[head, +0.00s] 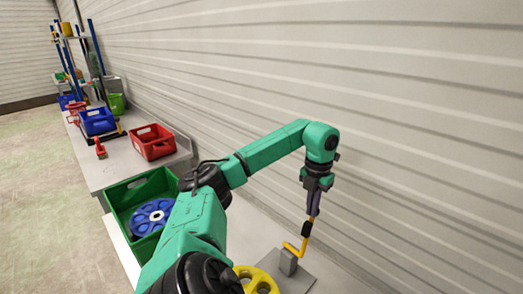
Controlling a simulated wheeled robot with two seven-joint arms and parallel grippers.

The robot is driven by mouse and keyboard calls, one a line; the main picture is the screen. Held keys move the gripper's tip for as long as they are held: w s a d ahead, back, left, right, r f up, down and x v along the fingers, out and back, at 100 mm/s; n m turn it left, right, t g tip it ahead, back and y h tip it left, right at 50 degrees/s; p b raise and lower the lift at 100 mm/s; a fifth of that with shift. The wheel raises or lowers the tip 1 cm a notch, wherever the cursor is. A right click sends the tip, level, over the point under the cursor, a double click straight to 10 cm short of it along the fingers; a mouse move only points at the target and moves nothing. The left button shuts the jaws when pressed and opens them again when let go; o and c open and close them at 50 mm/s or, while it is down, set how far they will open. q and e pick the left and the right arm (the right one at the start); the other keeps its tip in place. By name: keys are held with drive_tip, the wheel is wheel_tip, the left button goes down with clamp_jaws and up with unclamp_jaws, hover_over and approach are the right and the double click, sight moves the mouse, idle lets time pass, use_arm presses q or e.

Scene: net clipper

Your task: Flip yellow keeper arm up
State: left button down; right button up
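The yellow keeper arm (304,246) is a thin bent bar at the lower middle right. It runs by a small grey block (288,262) on a grey plate, and one part of it rises toward my gripper. My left gripper (314,210) points down directly above that raised part, with its narrow dark fingers close together. A dark piece sits between the fingers and the yellow bar; I cannot tell whether the fingers hold it. My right gripper is not in view.
A yellow wheel (257,280) lies left of the block, partly cut off by the frame. A green crate (122,196) holds a blue wheel (152,216). Red bins (153,143) and blue bins (97,122) stand farther back. A ribbed wall (400,110) runs close along the right.

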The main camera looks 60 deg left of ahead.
use_arm(q)
drive_tip(key=shift+w+a+r+p, duration=0.35)
drive_tip(key=shift+w+r, duration=0.1)
drive_tip(key=shift+w, duration=0.3)
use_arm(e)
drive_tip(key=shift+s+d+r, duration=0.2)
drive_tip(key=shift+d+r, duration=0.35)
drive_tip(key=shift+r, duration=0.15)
use_arm(q)
drive_tip(key=shift+d, duration=0.1)
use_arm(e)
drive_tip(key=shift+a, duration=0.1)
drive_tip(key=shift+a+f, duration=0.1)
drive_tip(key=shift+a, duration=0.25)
